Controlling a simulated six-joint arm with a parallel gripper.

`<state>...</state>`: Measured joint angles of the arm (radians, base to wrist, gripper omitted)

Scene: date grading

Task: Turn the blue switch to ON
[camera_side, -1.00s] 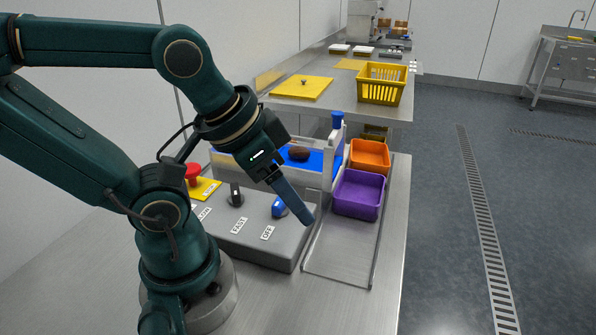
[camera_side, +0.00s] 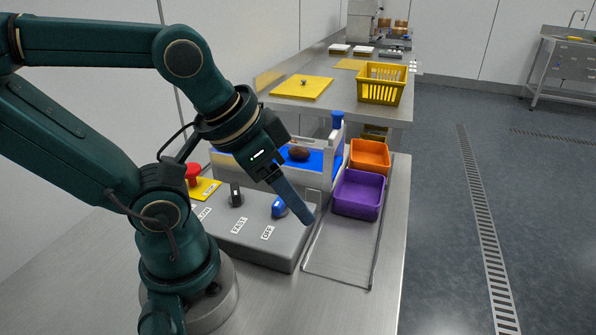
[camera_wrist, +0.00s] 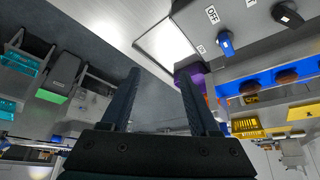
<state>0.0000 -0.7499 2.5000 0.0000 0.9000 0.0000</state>
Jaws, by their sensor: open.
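The blue switch (camera_side: 279,207) is a knob on the grey control box (camera_side: 262,250), with an OFF label (camera_side: 267,232) on its near side. It also shows in the wrist view (camera_wrist: 226,43), between the OFF label and a smaller label too small to read surely. My gripper (camera_side: 308,217) is in the air over the right end of the box, just right of the blue switch in the side view. In the wrist view its two fingers (camera_wrist: 160,75) are spread with nothing between them. The side view does not show clearly how far the fingertips are from the switch.
A black switch (camera_side: 236,194) stands left of the blue one, near the FAST label. A red button (camera_side: 193,174) sits on a yellow plate. Behind is a blue conveyor (camera_side: 313,167) carrying a brown date (camera_side: 299,154). Orange (camera_side: 370,156) and purple (camera_side: 358,194) bins stand at the right.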

